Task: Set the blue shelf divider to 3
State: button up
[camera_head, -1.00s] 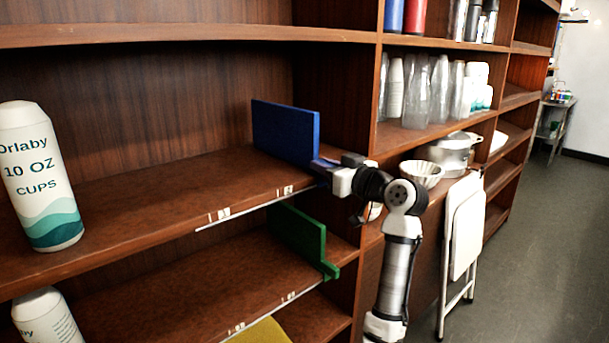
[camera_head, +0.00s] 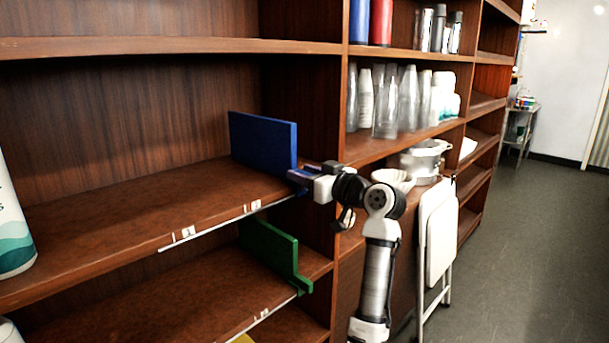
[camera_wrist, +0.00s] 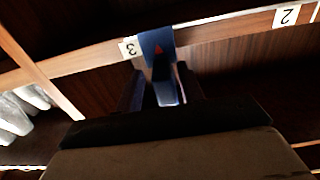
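The blue shelf divider (camera_head: 263,144) stands upright on the middle shelf, near its right-hand upright. My gripper (camera_head: 303,180) is at the divider's front end, by the shelf edge. In the wrist view the divider's blue front tab (camera_wrist: 152,38) overlaps the label strip, and its red arrow is right beside the label 3 (camera_wrist: 130,48). The tab hides the strip just there. The label 2 (camera_wrist: 286,16) is farther right in that view. My gripper (camera_wrist: 163,88) has one finger on each side of the divider's pale blue handle (camera_wrist: 165,92); whether they touch it is unclear.
A green divider (camera_head: 268,247) stands on the shelf below. A white cup sleeve (camera_head: 12,225) is at the left on the middle shelf. Clear cups (camera_head: 388,105), a pot (camera_head: 425,158) and a folded white stool (camera_head: 438,235) are to the right. Open floor (camera_head: 530,240) lies right.

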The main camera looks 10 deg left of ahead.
jog(key=shift+s+d+f, duration=0.15)
jog(key=shift+s+d, duration=0.05)
jog(key=b+v, duration=0.3)
jog(key=v, duration=1)
jog(key=shift+b, duration=0.4)
jog(key=shift+s, duration=0.1)
